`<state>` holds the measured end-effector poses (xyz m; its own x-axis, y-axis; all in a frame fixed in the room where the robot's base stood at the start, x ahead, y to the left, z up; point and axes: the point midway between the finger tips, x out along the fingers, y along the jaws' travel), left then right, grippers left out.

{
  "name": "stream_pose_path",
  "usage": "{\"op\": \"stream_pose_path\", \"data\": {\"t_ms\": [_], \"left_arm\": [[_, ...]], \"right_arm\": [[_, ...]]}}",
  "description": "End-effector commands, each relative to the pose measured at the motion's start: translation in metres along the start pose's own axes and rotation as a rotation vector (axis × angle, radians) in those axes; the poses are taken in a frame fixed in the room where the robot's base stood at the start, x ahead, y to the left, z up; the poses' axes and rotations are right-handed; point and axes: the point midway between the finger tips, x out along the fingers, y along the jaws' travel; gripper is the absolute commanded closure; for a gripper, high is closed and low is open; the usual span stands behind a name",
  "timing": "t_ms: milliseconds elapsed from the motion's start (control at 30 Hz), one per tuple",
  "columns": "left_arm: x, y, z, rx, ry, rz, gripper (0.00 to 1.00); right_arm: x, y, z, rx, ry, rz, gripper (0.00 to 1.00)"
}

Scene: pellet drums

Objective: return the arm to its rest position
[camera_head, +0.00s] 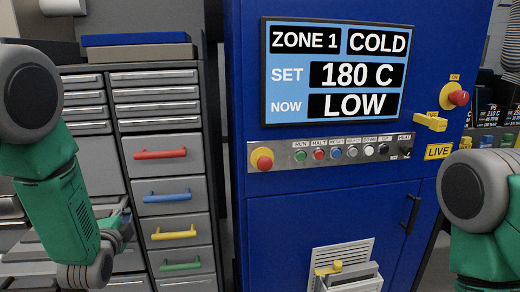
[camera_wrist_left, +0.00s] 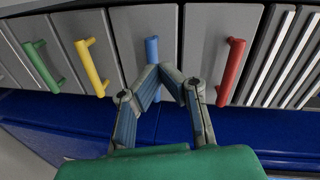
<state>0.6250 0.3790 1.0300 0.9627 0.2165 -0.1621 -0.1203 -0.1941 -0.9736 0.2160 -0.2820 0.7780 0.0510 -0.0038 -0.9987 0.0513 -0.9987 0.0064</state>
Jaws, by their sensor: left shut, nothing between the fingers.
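My left arm comes in from the left in the head view, its green forearm hanging down in front of the grey drawer cabinet. My left gripper (camera_head: 126,210) is left of the drawer handles there, partly hidden by the wrist. In the left wrist view the gripper (camera_wrist_left: 162,72) is shut and empty, its fingertips meeting in front of the blue handle (camera_wrist_left: 152,52). My right arm shows only in part at the right edge of the head view, and its gripper is out of view.
The grey cabinet has red (camera_head: 160,153), blue (camera_head: 167,196), yellow (camera_head: 173,233) and green (camera_head: 180,265) handles. A blue machine (camera_head: 300,215) stands at the centre, with a display (camera_head: 337,72) reading ZONE 1 COLD, buttons, a yellow lever (camera_head: 430,121) and a low vent tray (camera_head: 355,283).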

Motion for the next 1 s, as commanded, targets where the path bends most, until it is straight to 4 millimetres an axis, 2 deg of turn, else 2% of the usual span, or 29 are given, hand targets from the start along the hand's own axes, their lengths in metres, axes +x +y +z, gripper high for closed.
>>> {"op": "stream_pose_path", "data": {"t_ms": [33,100,267,300,367,500,600,733,800,867,1000], "left_arm": [[-0.011,0.038,0.003,-0.057,-0.007,0.080,1.00],[-0.029,0.084,0.007,-0.157,-0.031,0.194,1.00],[-0.086,0.182,0.017,-0.384,-0.132,0.448,1.00],[-0.103,0.205,0.021,-0.440,-0.171,0.511,1.00],[-0.133,0.239,0.025,-0.524,-0.238,0.606,1.00],[-0.212,0.309,0.037,-0.708,-0.446,0.813,1.00],[-0.269,0.344,0.044,-0.812,-0.613,0.928,1.00],[-0.327,0.369,0.052,-0.899,-0.804,1.018,1.00],[-0.347,0.376,0.054,-0.926,-0.875,1.043,1.00],[-0.359,0.378,0.056,-0.941,-0.916,1.056,1.00],[-0.367,0.380,0.057,-0.953,-0.950,1.063,1.00]], "right_arm": [[0.008,0.000,0.001,0.000,0.000,0.000,0.60],[0.014,0.000,0.001,0.000,0.000,0.000,0.60],[0.028,0.000,0.002,0.000,0.000,0.000,0.60],[0.031,0.000,0.002,0.000,0.000,0.000,0.60],[0.037,0.000,0.002,0.000,0.000,0.000,0.60],[0.050,0.000,0.003,0.000,0.000,0.000,0.60],[0.058,-0.001,0.003,0.000,0.000,0.000,0.60],[0.065,-0.001,0.004,0.000,0.000,0.000,0.60],[0.067,-0.001,0.004,0.000,0.000,0.000,0.60],[0.068,-0.001,0.004,0.000,0.000,0.000,0.60],[0.068,-0.001,0.004,0.000,0.000,0.000,0.60]]}}
